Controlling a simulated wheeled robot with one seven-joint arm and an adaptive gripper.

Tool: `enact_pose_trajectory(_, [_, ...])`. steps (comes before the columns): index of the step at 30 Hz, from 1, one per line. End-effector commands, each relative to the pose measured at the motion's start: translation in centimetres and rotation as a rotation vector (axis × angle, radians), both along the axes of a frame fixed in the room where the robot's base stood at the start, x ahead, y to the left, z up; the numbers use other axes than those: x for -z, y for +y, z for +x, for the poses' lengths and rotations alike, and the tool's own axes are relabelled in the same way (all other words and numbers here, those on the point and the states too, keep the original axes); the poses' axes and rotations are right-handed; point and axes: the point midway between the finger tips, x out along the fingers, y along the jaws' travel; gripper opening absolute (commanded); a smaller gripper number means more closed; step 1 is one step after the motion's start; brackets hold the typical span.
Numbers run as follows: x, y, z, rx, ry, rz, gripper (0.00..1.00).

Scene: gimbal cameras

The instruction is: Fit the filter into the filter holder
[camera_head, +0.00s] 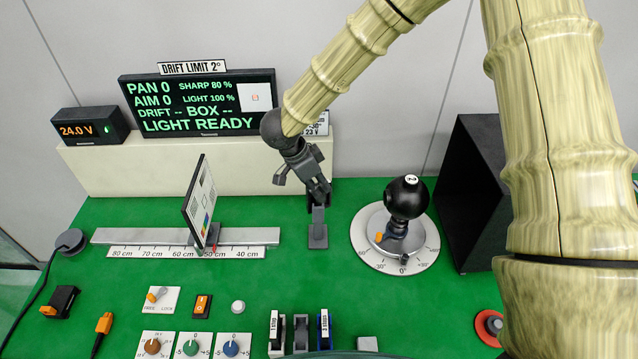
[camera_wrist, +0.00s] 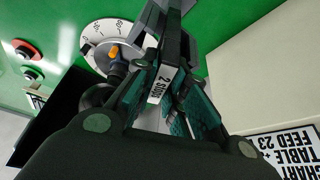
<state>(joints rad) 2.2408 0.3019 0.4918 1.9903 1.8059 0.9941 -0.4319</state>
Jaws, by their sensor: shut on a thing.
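My gripper (camera_head: 317,192) is shut on a dark filter labelled 2 STOPS. The filter's white label (camera_wrist: 161,84) shows between the green-padded fingers (camera_wrist: 164,92) in the wrist view. A small grey stand with a square foot (camera_head: 318,240), which looks like the filter holder, is directly below my fingers in the head view. Fingers and filter overlap it, so I cannot tell whether the filter is seated. Other filters, 1 STOP (camera_head: 274,333) and 3 STOPS (camera_head: 325,331), stand at the front; the middle place (camera_head: 301,334) shows no label.
A black ball-shaped unit (camera_head: 407,196) on a round dial (camera_head: 427,252) stands to the right, near a black open box (camera_head: 475,190). A chart board (camera_head: 203,203) stands on a rail (camera_head: 120,236) to the left. Knobs and switches fill the front left. Green table between is clear.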

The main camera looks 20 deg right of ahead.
Motion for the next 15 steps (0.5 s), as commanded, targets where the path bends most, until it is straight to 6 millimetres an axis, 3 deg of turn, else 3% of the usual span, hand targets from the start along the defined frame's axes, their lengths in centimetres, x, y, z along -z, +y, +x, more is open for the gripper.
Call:
enact_pose_trajectory(1, [0.01, 0.01, 0.02, 0.0, 0.0, 0.0, 0.19])
enact_pose_trajectory(4, [0.01, 0.01, 0.01, 0.0, 0.0, 0.0, 0.35])
enact_pose_trajectory(15, [-0.17, 0.02, 0.02, 0.0, -0.001, 0.0, 0.35])
